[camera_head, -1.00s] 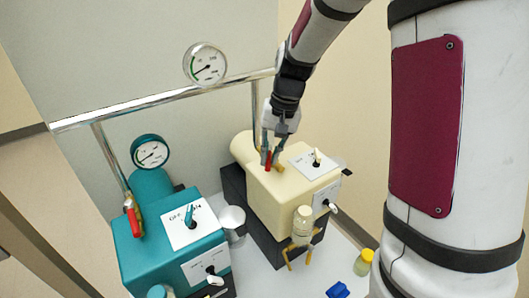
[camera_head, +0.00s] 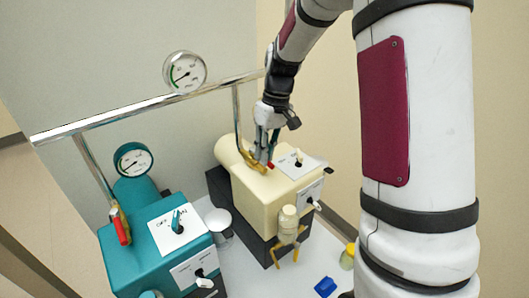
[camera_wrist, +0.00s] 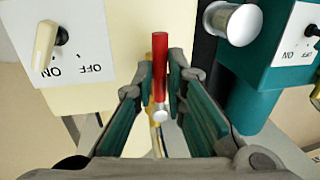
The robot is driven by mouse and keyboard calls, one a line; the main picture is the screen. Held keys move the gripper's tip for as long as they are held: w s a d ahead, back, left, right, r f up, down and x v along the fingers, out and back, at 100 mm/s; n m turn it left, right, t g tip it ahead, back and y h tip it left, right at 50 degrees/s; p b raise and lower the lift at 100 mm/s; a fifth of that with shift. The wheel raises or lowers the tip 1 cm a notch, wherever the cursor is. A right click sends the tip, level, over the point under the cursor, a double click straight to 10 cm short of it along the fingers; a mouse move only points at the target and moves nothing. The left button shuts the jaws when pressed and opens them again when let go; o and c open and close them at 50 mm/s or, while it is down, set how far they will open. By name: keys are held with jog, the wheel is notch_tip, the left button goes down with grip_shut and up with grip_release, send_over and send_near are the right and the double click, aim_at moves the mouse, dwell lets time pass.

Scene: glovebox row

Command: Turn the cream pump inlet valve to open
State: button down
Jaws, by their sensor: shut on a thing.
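The cream pump (camera_head: 262,208) stands on a dark base right of the teal pump. Its inlet valve has a brass body (camera_head: 255,164) on the pipe side and a red lever handle (camera_head: 271,165). My gripper (camera_head: 266,152) reaches down to the valve and is shut on the red handle. In the wrist view the red handle (camera_wrist: 159,58) lies between my teal-padded fingers (camera_wrist: 160,80), its pale round end toward the camera. The fingers hide part of the valve in the head view. I cannot tell the exact valve angle.
The teal pump (camera_head: 160,245) has its own red valve handle (camera_head: 122,228). A silver pipe (camera_head: 150,103) runs above both pumps, with a gauge (camera_head: 185,71). The cream pump's switch (camera_head: 298,156) is close beside my gripper. A bottle (camera_head: 348,256) and blue object (camera_head: 326,287) lie in front.

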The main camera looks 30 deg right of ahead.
jog(key=shift+d, duration=0.1)
dwell(0.3)
jog(key=c, duration=1.6)
grip_release()
jog(key=shift+c, duration=0.2)
jog(key=shift+r, duration=0.15)
notch_tip(320, 180, up, 12)
jog(key=d, duration=0.2)
jog(key=shift+w+d+f, duration=0.15)
jog(key=shift+w+f, duration=0.1)
jog(key=shift+w, duration=0.05)
